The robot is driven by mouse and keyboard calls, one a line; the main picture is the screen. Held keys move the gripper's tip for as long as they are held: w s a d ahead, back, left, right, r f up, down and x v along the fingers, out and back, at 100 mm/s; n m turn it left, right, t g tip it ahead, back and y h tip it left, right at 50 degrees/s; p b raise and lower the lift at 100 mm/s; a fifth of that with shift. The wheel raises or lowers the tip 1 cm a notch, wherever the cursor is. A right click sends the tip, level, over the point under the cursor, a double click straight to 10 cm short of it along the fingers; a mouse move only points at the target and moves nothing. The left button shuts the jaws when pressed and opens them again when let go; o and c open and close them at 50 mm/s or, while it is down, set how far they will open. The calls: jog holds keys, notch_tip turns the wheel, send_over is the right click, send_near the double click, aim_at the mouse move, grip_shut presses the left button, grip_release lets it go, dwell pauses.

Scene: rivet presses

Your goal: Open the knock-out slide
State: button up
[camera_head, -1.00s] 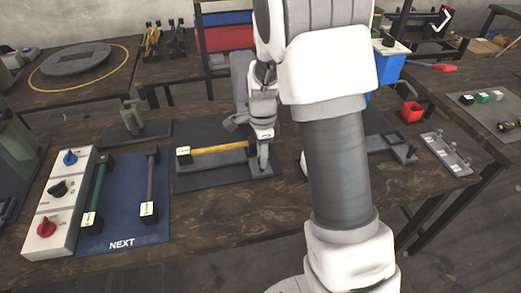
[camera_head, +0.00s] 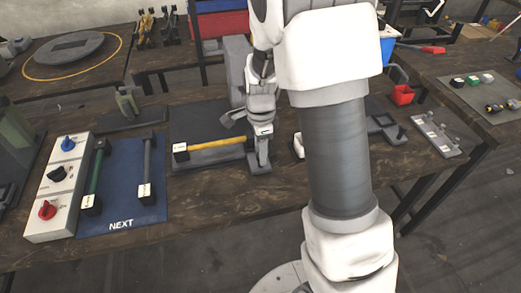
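A yellow bar (camera_head: 215,144) lies across a dark grey base plate (camera_head: 200,165) in the middle of the bench, with a labelled black block at its left end. A grey upright press body (camera_head: 237,75) stands behind it. My gripper (camera_head: 260,160) points down at the right end of the bar, over the plate's right edge. The fingers are small and merge with grey parts there, so I cannot tell whether they are open or touching anything. I cannot clearly make out the knock-out slide; my arm and gripper hide part of this area.
At left, a white control box (camera_head: 50,215) with blue, black and red knobs stands beside a blue mat (camera_head: 125,180) holding a green bar and a grey bar. The bench front is clear.

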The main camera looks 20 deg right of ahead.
jog(key=shift+o, duration=0.7)
notch_tip(320, 180, up, 17)
jog(key=p, duration=0.3)
jog(key=shift+r, duration=0.2)
jog(key=s+r+n+t+p, duration=0.1)
jog(key=s+r+n+t, duration=0.1)
jog(key=s+r+n, duration=0.3)
jog(key=s+r+n+t+p, duration=0.1)
jog(key=s+r+n+t, duration=0.2)
jog(key=s+n, duration=1)
jog(key=shift+s+r+t+p, duration=0.35)
jog(key=shift+s+r, duration=0.4)
jog(key=shift+r, duration=0.45)
